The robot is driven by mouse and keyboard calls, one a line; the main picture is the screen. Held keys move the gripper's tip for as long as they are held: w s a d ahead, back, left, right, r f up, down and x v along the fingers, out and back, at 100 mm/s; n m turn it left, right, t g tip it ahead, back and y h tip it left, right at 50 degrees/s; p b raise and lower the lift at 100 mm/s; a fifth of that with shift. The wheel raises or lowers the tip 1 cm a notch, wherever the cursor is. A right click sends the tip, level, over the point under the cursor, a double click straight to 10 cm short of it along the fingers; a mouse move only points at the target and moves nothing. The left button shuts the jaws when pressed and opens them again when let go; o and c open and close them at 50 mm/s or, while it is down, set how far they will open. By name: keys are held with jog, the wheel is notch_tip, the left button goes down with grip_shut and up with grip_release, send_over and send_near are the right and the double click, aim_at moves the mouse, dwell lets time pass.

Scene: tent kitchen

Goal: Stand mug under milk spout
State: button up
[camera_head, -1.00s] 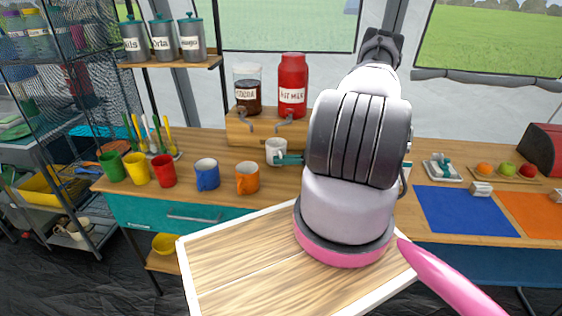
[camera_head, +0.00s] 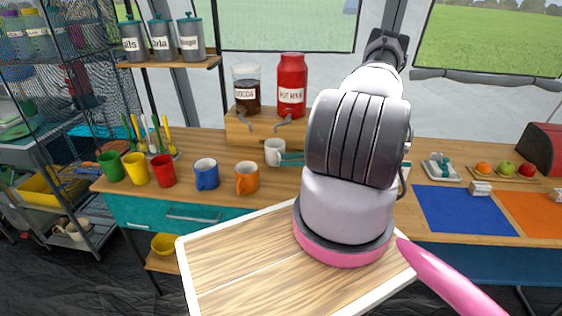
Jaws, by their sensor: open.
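The white mug (camera_head: 275,152) stands upright on the wooden counter, just in front of the dispenser stand. In the picture it is below and slightly left of the milk spout (camera_head: 284,121); I cannot tell whether it is exactly under it. The spout belongs to the red hot milk dispenser (camera_head: 291,86). My gripper (camera_head: 291,159) is open, with its teal fingers at the mug's right side. My arm hides the rest of the gripper, and whether the fingers touch the mug is unclear.
The cocoa dispenser (camera_head: 247,90) stands left of the milk on the wooden stand (camera_head: 238,128). Orange (camera_head: 247,178), blue (camera_head: 206,174), red (camera_head: 163,170), yellow (camera_head: 135,168) and green (camera_head: 110,166) mugs line the counter to the left. A blue mat (camera_head: 465,209) lies right.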

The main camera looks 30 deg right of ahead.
jog(key=v, duration=0.4)
jog(key=shift+s+d+r, duration=0.1)
jog(key=shift+d, duration=0.3)
jog(key=a+r+n+g+h, duration=0.3)
jog(key=a+r+n, duration=0.1)
jog(key=r, duration=0.5)
jog(key=a+r+n+g+h, duration=0.2)
jog(key=a+r+n, duration=0.1)
jog(key=r, duration=0.7)
jog(key=a+r+n+g+h, duration=0.3)
jog(key=a+r+n, duration=0.1)
jog(key=r, duration=0.5)
jog(key=s+a+r+n+t+h, duration=0.3)
jog(key=s+a+r+t, duration=0.1)
jog(key=s+r, duration=0.4)
jog(key=s+a+r+n+t+h, duration=0.3)
jog(key=s+r, duration=0.5)
jog(key=r, duration=0.3)
jog(key=shift+s+a+n+t, duration=0.3)
jog(key=shift+a+n+t, duration=0.2)
jog(key=shift+a+n, duration=0.55)
